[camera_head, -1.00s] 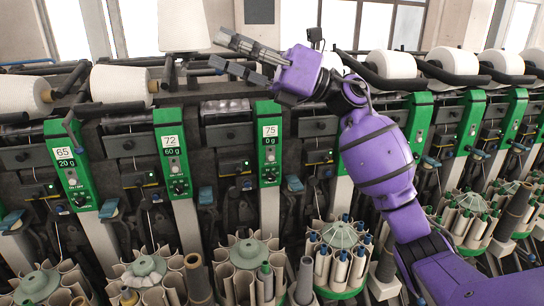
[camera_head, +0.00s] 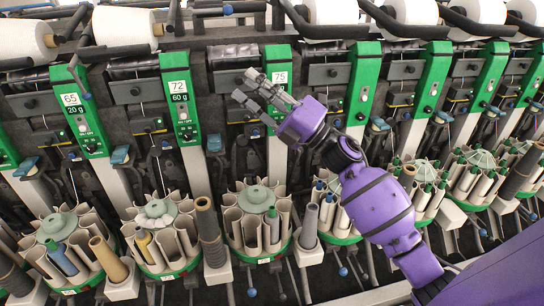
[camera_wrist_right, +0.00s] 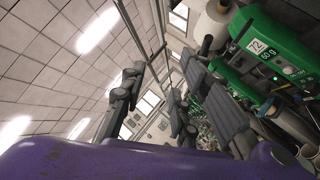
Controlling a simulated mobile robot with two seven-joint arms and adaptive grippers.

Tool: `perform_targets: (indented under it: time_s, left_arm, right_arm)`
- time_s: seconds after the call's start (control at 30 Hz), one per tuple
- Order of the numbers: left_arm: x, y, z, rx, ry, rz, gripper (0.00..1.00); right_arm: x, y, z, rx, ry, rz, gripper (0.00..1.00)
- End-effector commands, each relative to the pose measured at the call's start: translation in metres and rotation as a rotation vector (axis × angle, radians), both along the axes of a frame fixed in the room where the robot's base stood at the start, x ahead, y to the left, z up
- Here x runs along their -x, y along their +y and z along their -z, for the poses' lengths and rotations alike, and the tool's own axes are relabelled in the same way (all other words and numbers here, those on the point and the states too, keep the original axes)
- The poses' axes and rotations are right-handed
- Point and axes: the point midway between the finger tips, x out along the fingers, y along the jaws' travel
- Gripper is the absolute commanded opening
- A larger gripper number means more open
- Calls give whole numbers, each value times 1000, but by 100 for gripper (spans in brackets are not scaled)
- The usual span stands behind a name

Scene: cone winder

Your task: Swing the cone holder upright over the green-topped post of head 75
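The green-topped post of head 75 (camera_head: 279,60) stands near the middle of the head view, with its white number plate near the top. Dark bars of the cone holder (camera_head: 228,9) run along the top edge between heads 72 and 75. The holder's upper part is cut off, so I cannot tell its tilt. My right gripper (camera_head: 247,87) is in front of post 75, with its fingers pointing left and apart. The right wrist view shows the two spread fingers (camera_wrist_right: 175,100) with nothing between them. My left gripper is not in view.
Post 72 (camera_head: 178,90) and post 65 (camera_head: 80,110) stand to the left. White cones (camera_head: 125,25) lie along the top. Round magazines with upright tubes (camera_head: 255,215) line the bottom. Post 72 also shows close to a finger in the right wrist view (camera_wrist_right: 262,45).

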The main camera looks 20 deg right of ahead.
Motion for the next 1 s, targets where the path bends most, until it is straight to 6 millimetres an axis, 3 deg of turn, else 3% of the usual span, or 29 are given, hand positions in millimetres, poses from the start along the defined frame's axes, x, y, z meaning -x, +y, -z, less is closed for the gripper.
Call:
perform_targets:
  time_s: [0.7, 1.0]
  left_arm:
    - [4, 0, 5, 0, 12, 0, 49]
    - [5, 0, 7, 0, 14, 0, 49]
  right_arm:
    - [11, -25, 141, -324, 383, 80, 29]
    - [19, -30, 178, -405, 480, 110, 29]
